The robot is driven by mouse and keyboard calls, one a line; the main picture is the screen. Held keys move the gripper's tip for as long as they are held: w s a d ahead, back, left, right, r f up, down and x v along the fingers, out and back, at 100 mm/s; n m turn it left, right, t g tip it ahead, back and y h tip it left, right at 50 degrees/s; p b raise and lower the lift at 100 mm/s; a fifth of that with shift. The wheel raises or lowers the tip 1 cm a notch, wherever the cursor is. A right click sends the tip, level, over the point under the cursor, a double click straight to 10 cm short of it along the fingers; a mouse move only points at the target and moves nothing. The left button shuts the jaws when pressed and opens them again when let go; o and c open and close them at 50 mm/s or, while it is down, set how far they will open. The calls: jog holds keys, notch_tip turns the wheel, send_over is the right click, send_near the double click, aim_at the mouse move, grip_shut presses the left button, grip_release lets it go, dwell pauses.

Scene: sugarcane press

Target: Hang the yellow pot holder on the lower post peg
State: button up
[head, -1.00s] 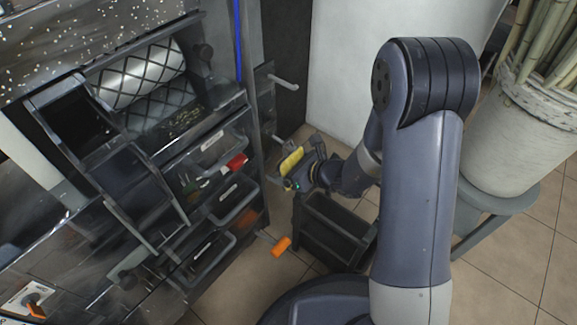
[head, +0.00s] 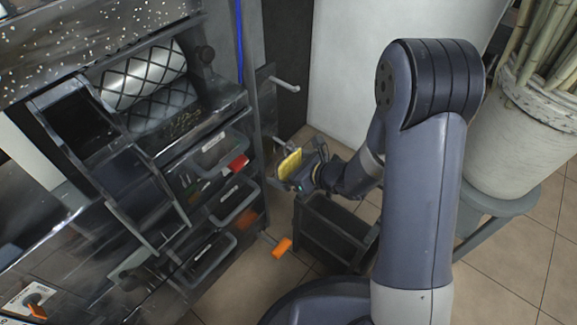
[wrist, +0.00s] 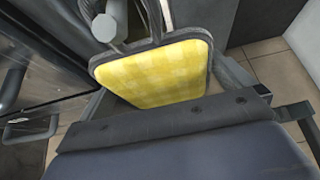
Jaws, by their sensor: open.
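The yellow checked pot holder (head: 289,164) has a dark edge and hangs close to the lower post peg (head: 279,141). In the wrist view the pot holder (wrist: 155,75) faces me, its dark loop rising at its top edge. A grey round peg end (wrist: 106,27) shows just left of the loop. I cannot tell for certain whether the loop is around the peg. My gripper (head: 297,181) is open just in front of the pot holder, with its jaws (wrist: 185,101) spread wide near its lower part. Any slight contact is hidden.
An upper peg (head: 285,85) sticks out of the same post. The press cabinet with grey bins (head: 233,203) stands left. An orange handle (head: 282,247) juts out below. A dark open stand (head: 335,222) is under my gripper. A cane bucket (head: 518,130) stands right.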

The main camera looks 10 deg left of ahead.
jog(key=p+v, duration=0.3)
jog(key=v, duration=0.7)
jog(key=shift+d, duration=0.15)
jog(key=b+x, duration=0.3)
jog(key=x, duration=0.8)
jog(key=shift+b, duration=0.35)
jog(key=shift+s+d+r+p, duration=0.15)
jog(key=shift+r+p, duration=0.35)
jog(key=shift+p, duration=0.2)
jog(key=shift+s+d+r, duration=0.1)
jog(key=shift+d+r, duration=0.05)
jog(key=shift+d, duration=0.05)
jog(key=shift+s+d, duration=0.3)
jog(key=shift+d, duration=0.15)
